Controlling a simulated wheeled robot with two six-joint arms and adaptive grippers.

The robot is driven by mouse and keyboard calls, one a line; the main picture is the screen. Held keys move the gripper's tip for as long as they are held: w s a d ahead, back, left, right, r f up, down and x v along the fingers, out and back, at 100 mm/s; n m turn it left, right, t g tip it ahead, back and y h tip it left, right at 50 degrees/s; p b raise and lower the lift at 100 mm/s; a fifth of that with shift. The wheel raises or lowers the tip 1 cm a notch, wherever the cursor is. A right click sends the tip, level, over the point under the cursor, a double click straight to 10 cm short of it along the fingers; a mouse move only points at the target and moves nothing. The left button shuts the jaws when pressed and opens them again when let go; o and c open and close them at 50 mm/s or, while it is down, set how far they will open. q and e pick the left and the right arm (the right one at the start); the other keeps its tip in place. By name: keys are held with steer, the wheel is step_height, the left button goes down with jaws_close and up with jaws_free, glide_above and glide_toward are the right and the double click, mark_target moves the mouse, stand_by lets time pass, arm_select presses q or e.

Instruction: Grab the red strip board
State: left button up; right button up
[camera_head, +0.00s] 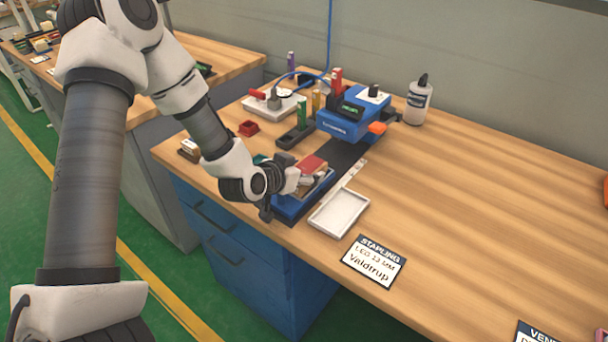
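A red block-like piece (313,163), perhaps the red strip board, shows at the blue tray (292,206) near the table's front edge. My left arm comes in from the left, and its gripper (293,181) is at the tray's left side, right beside the red piece. The gripper partly hides the tray and what lies in it. I cannot tell whether its fingers touch the red piece or how far apart they are. My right gripper is not in view.
A blue stapling machine (352,112) stands behind the tray. An empty white tray (339,212) lies to the right, near a "STAPLING" label (374,262). The table's right side is mostly clear.

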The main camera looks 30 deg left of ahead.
arm_select(q)
steer(key=c, duration=0.6)
steer(key=shift+o, duration=0.2)
